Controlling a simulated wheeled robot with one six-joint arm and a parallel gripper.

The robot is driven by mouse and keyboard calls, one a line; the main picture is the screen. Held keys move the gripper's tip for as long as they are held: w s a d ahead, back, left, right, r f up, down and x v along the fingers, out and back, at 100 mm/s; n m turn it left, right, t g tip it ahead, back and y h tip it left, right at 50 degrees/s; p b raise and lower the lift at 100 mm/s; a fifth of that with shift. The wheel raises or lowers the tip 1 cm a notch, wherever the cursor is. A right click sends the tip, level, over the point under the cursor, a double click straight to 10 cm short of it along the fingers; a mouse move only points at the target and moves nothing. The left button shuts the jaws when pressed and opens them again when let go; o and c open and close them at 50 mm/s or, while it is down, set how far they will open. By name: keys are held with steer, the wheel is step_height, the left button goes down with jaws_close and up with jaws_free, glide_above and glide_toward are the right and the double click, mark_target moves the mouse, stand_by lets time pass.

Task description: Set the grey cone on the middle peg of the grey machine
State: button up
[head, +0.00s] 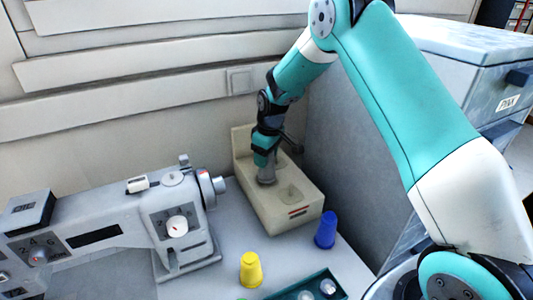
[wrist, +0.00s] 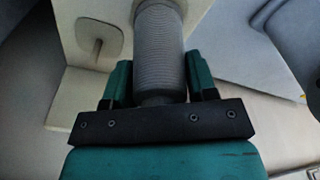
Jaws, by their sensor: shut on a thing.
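My gripper (head: 264,158) is shut on the grey cone (head: 266,176), low over the left part of the pale box-shaped stand. In the wrist view, the ridged cone (wrist: 158,38) sits between my two green fingers (wrist: 160,80). I cannot tell whether its lower end touches the stand. The grey machine (head: 120,222) stands at the left, with knobs, dials and a short upright piece on top. I cannot tell which part is its middle peg.
The pale stand (head: 290,220) has a raised back and a recess with a thin peg (wrist: 97,48). A yellow cone (head: 251,270) and a blue cone (head: 325,230) stand in front of it. A teal-rimmed tray (head: 330,274) lies at the front edge. A grey cabinet (head: 345,150) stands at the right.

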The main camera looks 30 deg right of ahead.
steer(key=shift+f, duration=0.25)
steer(key=o, duration=1.1)
steer(key=shift+r, duration=0.15)
steer(key=r+p, duration=0.1)
steer(key=r, duration=0.7)
steer(key=s+r+p, duration=0.1)
steer(key=r, duration=0.7)
steer(key=d+r+p, duration=0.1)
steer(key=r+p, duration=0.1)
steer(key=r, duration=0.6)
steer(key=shift+s, duration=0.4)
